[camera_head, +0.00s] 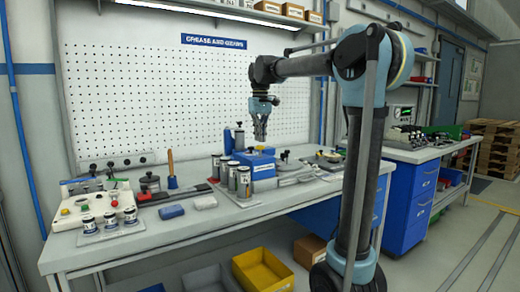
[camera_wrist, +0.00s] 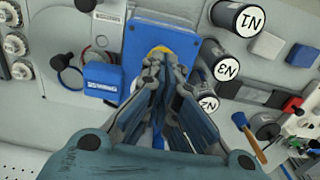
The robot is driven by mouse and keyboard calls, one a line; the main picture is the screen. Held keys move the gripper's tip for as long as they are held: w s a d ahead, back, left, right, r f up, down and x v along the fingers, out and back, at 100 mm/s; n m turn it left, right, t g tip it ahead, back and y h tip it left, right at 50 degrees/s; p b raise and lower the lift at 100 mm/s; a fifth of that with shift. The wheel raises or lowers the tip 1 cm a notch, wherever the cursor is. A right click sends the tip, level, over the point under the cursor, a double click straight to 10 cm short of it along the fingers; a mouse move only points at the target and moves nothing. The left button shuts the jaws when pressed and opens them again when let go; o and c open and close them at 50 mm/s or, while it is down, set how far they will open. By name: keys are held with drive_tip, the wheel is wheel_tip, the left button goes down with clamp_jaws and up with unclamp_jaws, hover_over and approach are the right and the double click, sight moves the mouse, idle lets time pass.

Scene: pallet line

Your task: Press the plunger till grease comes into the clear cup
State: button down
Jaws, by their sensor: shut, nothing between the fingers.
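My gripper (camera_head: 261,136) is shut with nothing between its fingers, pointing down above a blue block (camera_head: 262,166) on the workbench. In the wrist view my gripper (camera_wrist: 160,62) has its fingertips over the same blue block (camera_wrist: 183,40). A yellow part (camera_wrist: 158,49) shows right at the fingertips; it may be the plunger's top, mostly hidden by the fingers. I cannot tell whether they touch. No grease can be made out.
Labelled metal cylinders (camera_wrist: 235,18) stand close beside the block. A small blue box (camera_wrist: 103,76) is on its other side. A wooden-handled tool (camera_head: 171,170) and a control box (camera_head: 95,208) are further left. The pegboard (camera_head: 180,85) rises behind.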

drive_tip(key=shift+f, duration=0.2)
drive_tip(key=shift+f, duration=0.3)
drive_tip(key=shift+f, duration=0.4)
drive_tip(key=shift+f, duration=1.2)
drive_tip(key=shift+r, duration=3.6)
